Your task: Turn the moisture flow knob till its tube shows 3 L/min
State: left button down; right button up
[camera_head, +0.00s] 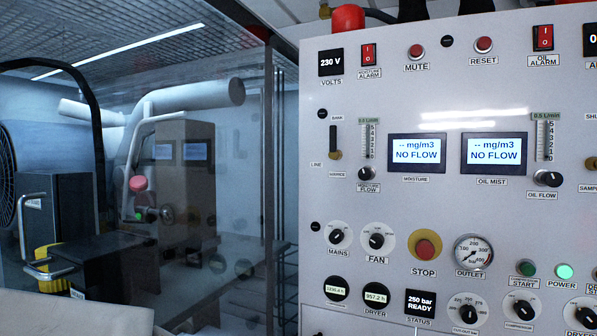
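The moisture flow knob (366,173) is a small black knob with a light mark, on the light grey panel just above its label. Its tube (364,141) stands upright directly above it, with a green-edged heading and a numbered scale up to 5. The float's height in the tube is too small to read. The moisture display (416,149) to the right shows "-- mg/m3 NO FLOW". Neither of my grippers shows in the head view.
A similar oil flow knob (547,178) and tube (541,137) sit further right, beside the oil mist display (494,153), also "NO FLOW". A bank/line lever (335,142) is close left of the moisture tube. Mains (337,236) and fan (377,239) knobs and a red stop button (425,248) lie below.

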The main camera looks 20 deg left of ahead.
aim_at(364, 174)
jog(key=u, duration=0.4)
jog(key=k, duration=1.1)
jog(key=z, duration=0.4)
jog(key=i, duration=1.35)
jog(key=u, duration=0.55)
